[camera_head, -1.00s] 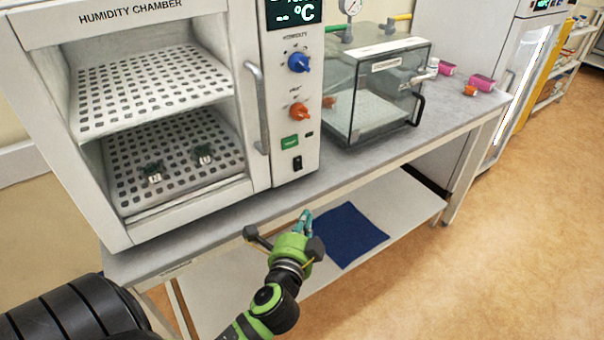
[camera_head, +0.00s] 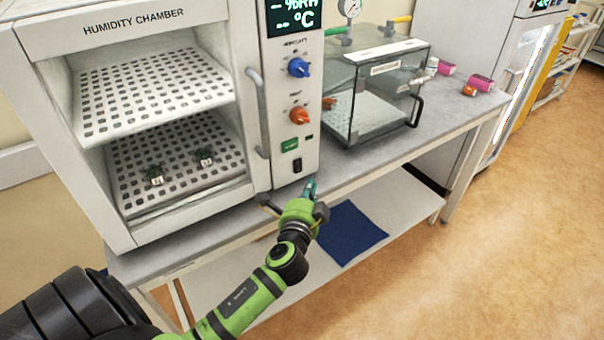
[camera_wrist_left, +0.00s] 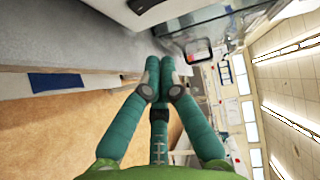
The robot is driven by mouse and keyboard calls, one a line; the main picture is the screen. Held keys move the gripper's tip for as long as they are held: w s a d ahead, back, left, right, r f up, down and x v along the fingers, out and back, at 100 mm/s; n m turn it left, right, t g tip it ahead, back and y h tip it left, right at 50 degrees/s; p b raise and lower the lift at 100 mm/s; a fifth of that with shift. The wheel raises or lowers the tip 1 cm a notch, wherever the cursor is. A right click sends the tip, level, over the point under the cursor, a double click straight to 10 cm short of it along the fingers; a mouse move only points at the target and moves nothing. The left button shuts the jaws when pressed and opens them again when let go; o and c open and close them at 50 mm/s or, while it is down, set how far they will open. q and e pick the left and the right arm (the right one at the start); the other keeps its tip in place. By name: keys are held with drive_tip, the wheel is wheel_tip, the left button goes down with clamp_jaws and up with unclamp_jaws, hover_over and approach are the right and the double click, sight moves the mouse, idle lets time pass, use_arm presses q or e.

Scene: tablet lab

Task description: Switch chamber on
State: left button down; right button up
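The white humidity chamber (camera_head: 125,230) stands on the bench with its front facing me. Its right-hand panel carries a display (camera_head: 293,14) showing dashes for %RH and °C, a blue knob (camera_head: 298,67), an orange knob (camera_head: 299,116), a green label or button (camera_head: 289,145) and a black rocker switch (camera_head: 297,165). My left gripper (camera_head: 310,187) is just below and slightly right of the switch, apparently apart from it. In the left wrist view its teal fingers (camera_wrist_left: 160,70) are together at the tips, with nothing seen between them. My right gripper is not in view.
The bench (camera_head: 345,178) has a narrow free front edge. A vertical door handle (camera_head: 258,110) stands out left of the panel. A clear box (camera_head: 385,90) stands to the right. A blue mat (camera_head: 350,234) lies on the lower shelf.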

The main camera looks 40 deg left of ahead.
sight(304, 165)
use_arm(q)
drive_tip(key=w+a, duration=0.1)
drive_tip(key=w+a+p, duration=0.1)
drive_tip(key=a, duration=0.1)
drive_tip(key=shift+w+f, duration=0.15)
drive_tip(key=shift+w, duration=0.05)
drive_tip(key=shift+w+a+f, duration=0.15)
drive_tip(key=shift+w+a, duration=0.05)
drive_tip(key=shift+a, duration=0.4)
drive_tip(key=b, duration=0.1)
drive_tip(key=f+b, duration=0.1)
drive_tip(key=b, duration=0.1)
drive_tip(key=shift+a+t, duration=0.25)
drive_tip(key=shift+t, duration=0.05)
drive_tip(key=shift+w+r+m+y, duration=0.1)
drive_tip(key=shift+r+m+y, duration=0.1)
drive_tip(key=shift+m+y, duration=0.1)
drive_tip(key=shift+r, duration=0.1)
